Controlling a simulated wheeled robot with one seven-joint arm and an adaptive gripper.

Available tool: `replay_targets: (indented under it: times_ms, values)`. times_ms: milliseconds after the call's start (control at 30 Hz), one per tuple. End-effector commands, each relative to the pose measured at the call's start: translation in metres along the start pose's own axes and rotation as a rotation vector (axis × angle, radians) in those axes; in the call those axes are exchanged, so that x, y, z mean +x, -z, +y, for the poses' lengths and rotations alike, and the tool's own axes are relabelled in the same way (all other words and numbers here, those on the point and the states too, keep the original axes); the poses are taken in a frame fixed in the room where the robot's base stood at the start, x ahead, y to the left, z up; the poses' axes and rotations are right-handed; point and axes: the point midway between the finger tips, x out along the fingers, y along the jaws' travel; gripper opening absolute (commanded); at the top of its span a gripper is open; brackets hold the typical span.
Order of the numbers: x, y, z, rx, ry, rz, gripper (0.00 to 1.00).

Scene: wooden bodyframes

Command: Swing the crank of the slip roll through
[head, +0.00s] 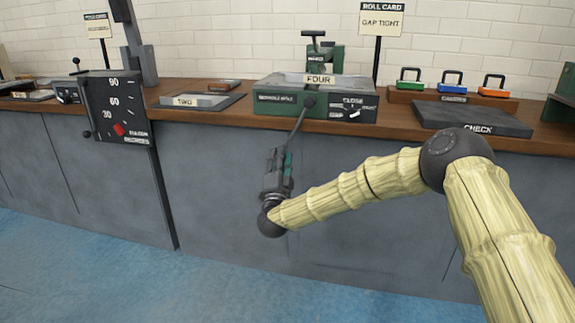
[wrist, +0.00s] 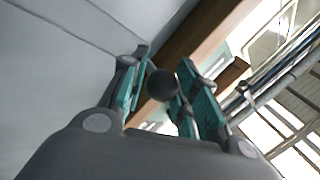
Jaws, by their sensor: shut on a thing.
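The slip roll appears to be the green machine (head: 262,108) on the bench, with a FOUR label on its top. Its crank (head: 299,123) is a thin dark arm that hangs from a round hub on the front face, down and slightly left past the bench edge. My gripper (head: 284,155) is at the crank's lower end, in front of the grey cabinet. In the wrist view, a dark round crank knob (wrist: 162,84) sits between the teal finger pads, and my gripper is shut on it. The fingers hide the crank's end in the head view.
A card reading GAP TIGHT (head: 381,20) stands behind the machine. A dark CHECK plate (head: 470,120) and several coloured clamps (head: 452,82) are to the right. A TWO tray (head: 200,101) and a dial box (head: 115,105) are to the left. The blue floor before the cabinet is clear.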

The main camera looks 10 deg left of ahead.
Motion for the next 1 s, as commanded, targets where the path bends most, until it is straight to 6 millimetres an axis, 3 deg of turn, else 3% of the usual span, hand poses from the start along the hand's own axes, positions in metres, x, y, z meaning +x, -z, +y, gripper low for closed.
replay_targets:
  times_ms: [500,1000]
  values:
    - [0.025,-0.026,-0.042,0.228,-0.014,0.127,0.0]
    - [0.038,-0.035,-0.066,0.379,-0.03,0.209,0.0]
